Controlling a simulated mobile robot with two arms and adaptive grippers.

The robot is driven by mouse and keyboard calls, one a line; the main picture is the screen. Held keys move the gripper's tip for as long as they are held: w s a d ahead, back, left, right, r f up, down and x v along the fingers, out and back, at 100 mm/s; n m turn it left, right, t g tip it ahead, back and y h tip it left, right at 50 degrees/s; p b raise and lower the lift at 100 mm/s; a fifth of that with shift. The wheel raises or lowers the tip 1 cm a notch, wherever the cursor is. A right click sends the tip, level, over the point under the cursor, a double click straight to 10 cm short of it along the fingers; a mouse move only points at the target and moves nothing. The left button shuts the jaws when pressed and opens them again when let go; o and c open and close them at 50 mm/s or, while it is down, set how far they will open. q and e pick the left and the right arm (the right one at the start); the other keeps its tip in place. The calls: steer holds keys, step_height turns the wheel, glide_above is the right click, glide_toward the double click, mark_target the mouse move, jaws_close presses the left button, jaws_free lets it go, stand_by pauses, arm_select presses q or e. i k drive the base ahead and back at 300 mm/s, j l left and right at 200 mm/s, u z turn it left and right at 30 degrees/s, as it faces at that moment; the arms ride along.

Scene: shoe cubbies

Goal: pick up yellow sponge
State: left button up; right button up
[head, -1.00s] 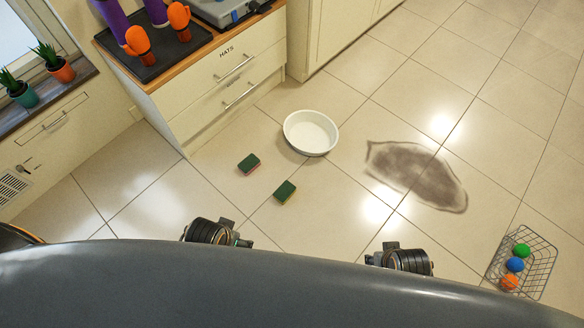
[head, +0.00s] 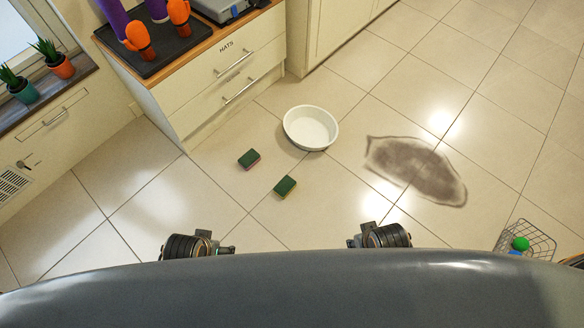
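The yellow sponge (head: 285,187) lies flat on the tiled floor, green scouring side up, with a thin yellow edge showing. A second sponge (head: 249,159), green on top with a reddish edge, lies just behind it to the left. My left gripper (head: 222,247) is low in the picture, in front of the yellow sponge and to its left. My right gripper (head: 358,238) is in front and to the right. Both are apart from the sponges. Their fingers are too small and partly hidden to tell open from shut.
A white bowl (head: 311,128) stands behind the sponges. A dark stain (head: 416,170) marks the floor to the right. A wire basket (head: 540,242) with balls is partly hidden by my body at lower right. A drawer cabinet (head: 225,75) stands at back left. Floor around the sponges is clear.

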mark_target(286, 186)
steer(key=k, duration=1.3)
